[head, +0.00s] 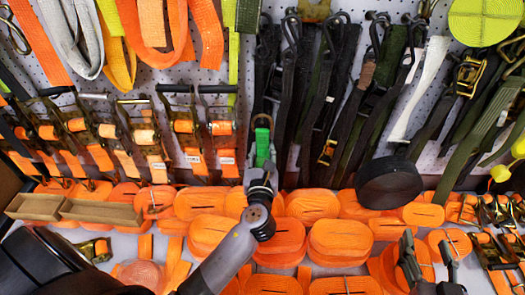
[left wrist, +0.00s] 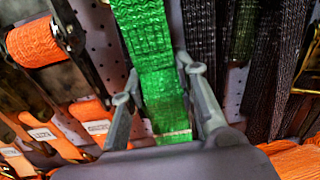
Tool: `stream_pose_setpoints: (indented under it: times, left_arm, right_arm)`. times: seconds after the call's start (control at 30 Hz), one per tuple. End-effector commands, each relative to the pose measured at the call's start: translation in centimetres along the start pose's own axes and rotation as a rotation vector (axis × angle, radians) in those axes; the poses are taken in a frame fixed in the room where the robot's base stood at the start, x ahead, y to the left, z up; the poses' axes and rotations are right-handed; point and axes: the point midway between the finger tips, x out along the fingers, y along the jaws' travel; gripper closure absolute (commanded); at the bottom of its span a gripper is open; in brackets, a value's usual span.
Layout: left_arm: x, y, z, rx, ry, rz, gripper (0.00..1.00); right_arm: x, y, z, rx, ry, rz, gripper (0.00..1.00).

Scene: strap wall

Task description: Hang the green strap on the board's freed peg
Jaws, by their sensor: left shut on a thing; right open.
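The green strap (head: 262,148) is upright in front of the pegboard in the head view. Only a short length shows there, with a dark loop or fitting at its top. Whether that top is on a peg I cannot tell. My left gripper (head: 261,178) is shut on the strap from below. In the left wrist view the strap (left wrist: 150,50) runs down between the two fingers of this gripper (left wrist: 160,88). The pegboard (head: 225,78) is white with holes and mostly covered. My right gripper (head: 428,262) is open and empty at the lower right, away from the strap.
Dark straps (head: 310,90) hang close to the right of the green strap. Orange ratchet straps (head: 190,130) hang to its left. Rolled orange straps (head: 280,240) fill the shelf below. A black round roll (head: 389,182) and a wooden tray (head: 100,213) sit there too.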

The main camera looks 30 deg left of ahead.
Motion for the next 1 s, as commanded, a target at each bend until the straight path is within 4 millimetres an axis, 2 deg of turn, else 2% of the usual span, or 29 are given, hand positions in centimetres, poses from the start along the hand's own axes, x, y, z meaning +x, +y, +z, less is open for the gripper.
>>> stream_pose_setpoints:
  times: [0.37,0.7,0.87,1.0]
  left_arm:
    - [0.0,0.0,0.0,0.000,0.000,0.000,0.49]
    - [-0.3,0.0,-0.1,0.000,0.001,0.000,0.48]
    - [-2.2,0.0,-0.2,0.001,0.003,-0.001,0.48]
    - [-5.2,0.0,-0.2,0.001,0.004,-0.002,0.48]
  right_arm:
    - [0.0,0.0,0.0,0.000,-0.001,0.001,0.48]
    - [-0.1,-0.1,0.1,-0.004,0.000,-0.004,0.48]
    - [-0.1,-0.1,0.0,-0.002,0.000,-0.002,0.48]
    - [0.0,0.0,0.0,-0.002,0.000,-0.002,0.48]
